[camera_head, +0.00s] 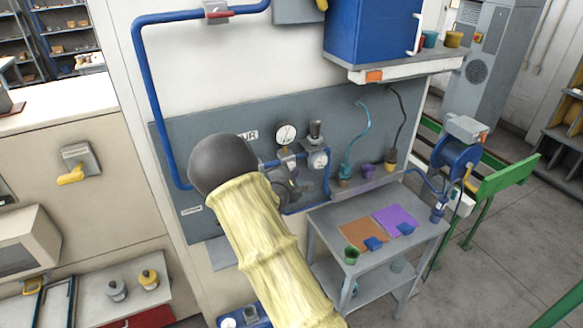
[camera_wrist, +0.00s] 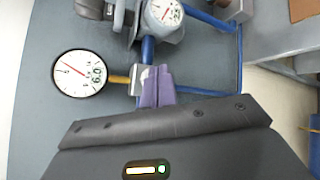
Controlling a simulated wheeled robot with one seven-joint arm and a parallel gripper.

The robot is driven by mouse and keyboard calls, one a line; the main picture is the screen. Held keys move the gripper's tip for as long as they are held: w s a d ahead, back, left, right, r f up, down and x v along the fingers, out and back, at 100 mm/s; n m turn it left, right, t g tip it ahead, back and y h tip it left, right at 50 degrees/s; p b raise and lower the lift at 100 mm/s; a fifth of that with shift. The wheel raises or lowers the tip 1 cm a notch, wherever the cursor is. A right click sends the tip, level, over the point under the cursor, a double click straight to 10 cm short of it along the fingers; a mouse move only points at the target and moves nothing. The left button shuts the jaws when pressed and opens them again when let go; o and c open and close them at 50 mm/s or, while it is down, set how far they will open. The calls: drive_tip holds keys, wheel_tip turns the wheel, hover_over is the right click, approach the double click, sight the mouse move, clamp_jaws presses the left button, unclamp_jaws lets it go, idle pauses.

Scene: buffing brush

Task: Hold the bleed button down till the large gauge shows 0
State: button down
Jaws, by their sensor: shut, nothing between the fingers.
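The large gauge (camera_head: 287,134) has a white round dial and dark rim, on the grey wall panel. It shows in the wrist view at left (camera_wrist: 78,74), with a thin red needle; I cannot read its value for sure. A brass stem (camera_wrist: 120,79) joins it to the blue pipe. My gripper (camera_wrist: 156,72) is shut and empty, its purple fingers together. The fingertips are beside a small pale grey fitting (camera_wrist: 143,72) on the pipe, perhaps the bleed button; I cannot tell whether they touch.
A smaller gauge (camera_head: 318,160) sits right of the large one, under a grey regulator knob. Blue pipes (camera_head: 328,180) run around them. A grey cart (camera_head: 332,232) with cups and mats stands at lower right. A blue cabinet (camera_head: 365,35) hangs above.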

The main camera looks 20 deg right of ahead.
drive_tip(key=shift+w+p, duration=0.3)
drive_tip(key=shift+w, duration=0.2)
idle(0.6)
idle(3.6)
drive_tip(key=shift+s, duration=0.95)
drive_tip(key=s, duration=0.5)
drive_tip(key=shift+d, duration=0.1)
idle(0.3)
